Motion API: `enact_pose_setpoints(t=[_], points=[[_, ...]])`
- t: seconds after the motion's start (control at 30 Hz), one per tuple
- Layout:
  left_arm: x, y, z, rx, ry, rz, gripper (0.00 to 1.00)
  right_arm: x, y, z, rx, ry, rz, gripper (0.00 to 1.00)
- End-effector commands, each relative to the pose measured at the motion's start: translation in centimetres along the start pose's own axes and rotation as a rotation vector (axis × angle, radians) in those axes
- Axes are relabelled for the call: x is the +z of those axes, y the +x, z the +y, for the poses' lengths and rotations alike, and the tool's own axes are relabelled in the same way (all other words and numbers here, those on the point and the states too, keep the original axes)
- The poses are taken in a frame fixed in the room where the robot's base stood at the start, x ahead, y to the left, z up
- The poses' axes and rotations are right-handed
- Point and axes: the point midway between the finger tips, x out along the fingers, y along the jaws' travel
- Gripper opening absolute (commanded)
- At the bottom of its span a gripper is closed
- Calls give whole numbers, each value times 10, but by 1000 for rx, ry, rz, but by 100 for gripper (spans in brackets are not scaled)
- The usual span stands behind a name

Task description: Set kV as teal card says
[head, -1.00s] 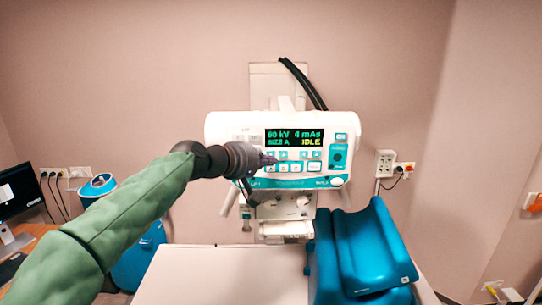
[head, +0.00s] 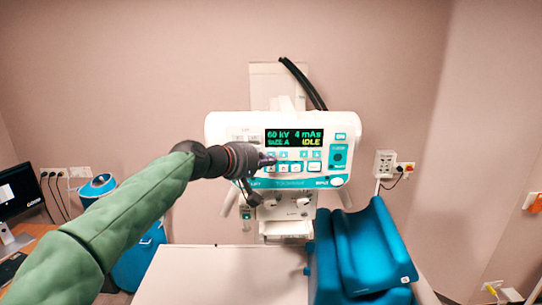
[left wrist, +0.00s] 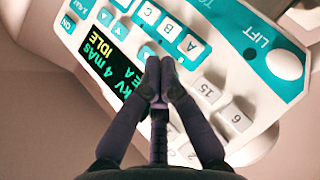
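The white and teal X-ray console (head: 222,130) hangs on the back wall. Its dark display (head: 294,138) reads 60 kV, 4 mAs, SIZE A and IDLE. Rows of teal arrow buttons and white buttons (head: 296,168) sit below it. My left gripper (head: 270,161) is at the left end of these buttons, fingers together and holding nothing. In the left wrist view the panel appears rotated, and the left fingertips (left wrist: 160,66) cover part of it near the display (left wrist: 108,64). I cannot tell whether they touch a button. I cannot make out a teal card. My right gripper is out of view.
A white table (head: 215,275) stands below the console. A blue cushioned support (head: 372,250) stands on its right. A blue bin (head: 138,262) is behind my left arm. Wall sockets (head: 384,163) are to the right. A monitor (head: 20,192) stands far left.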

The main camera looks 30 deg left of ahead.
Motion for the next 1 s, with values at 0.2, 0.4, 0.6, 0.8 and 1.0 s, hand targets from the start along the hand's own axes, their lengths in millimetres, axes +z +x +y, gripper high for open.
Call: enact_pose_setpoints(t=[0.2,0.4,0.6,0.8,1.0], points=[[-4,4,0,-1,-1,0,0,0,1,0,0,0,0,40],[-6,5,0,0,0,1,0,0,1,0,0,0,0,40],[-6,6,0,0,0,0,0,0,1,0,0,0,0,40],[-7,6,0,0,0,0,0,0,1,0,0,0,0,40],[-8,8,0,0,0,0,0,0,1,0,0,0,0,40]])
